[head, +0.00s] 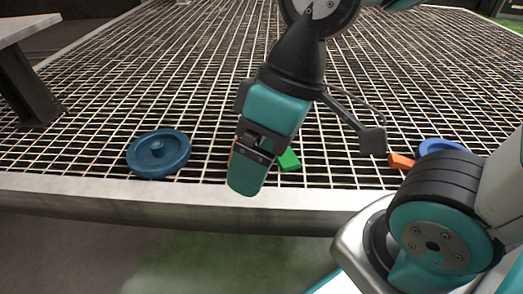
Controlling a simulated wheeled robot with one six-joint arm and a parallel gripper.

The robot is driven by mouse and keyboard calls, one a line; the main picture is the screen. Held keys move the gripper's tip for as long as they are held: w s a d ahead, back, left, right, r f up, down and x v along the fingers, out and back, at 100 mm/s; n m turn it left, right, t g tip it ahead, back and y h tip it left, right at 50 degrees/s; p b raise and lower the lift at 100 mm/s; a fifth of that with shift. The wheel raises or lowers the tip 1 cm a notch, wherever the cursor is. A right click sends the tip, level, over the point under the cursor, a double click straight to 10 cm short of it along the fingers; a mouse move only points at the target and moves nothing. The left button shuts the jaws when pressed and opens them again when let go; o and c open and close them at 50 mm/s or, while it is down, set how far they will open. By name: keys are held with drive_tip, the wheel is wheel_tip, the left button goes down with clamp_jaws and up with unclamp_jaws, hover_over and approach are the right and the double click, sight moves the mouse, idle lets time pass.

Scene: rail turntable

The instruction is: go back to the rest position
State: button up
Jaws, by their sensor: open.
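My gripper (252,160) hangs in the middle of the head view, over the near edge of the metal grating (205,90). It points down and is open, and I see nothing held in it.
A dark blue round disc with a central knob (172,154) lies on the grating at left. A green piece (289,160) is partly hidden behind my gripper. An orange piece (401,161) and a blue round object (437,147) lie at right. A grey table (25,30) stands at far left.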

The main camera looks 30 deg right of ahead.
wheel_tip(320, 180, up, 41)
drive_tip(key=p, duration=4)
drive_tip(key=shift+f+p, duration=0.15)
drive_tip(key=shift+p, duration=0.2)
drive_tip(key=shift+w, duration=0.1)
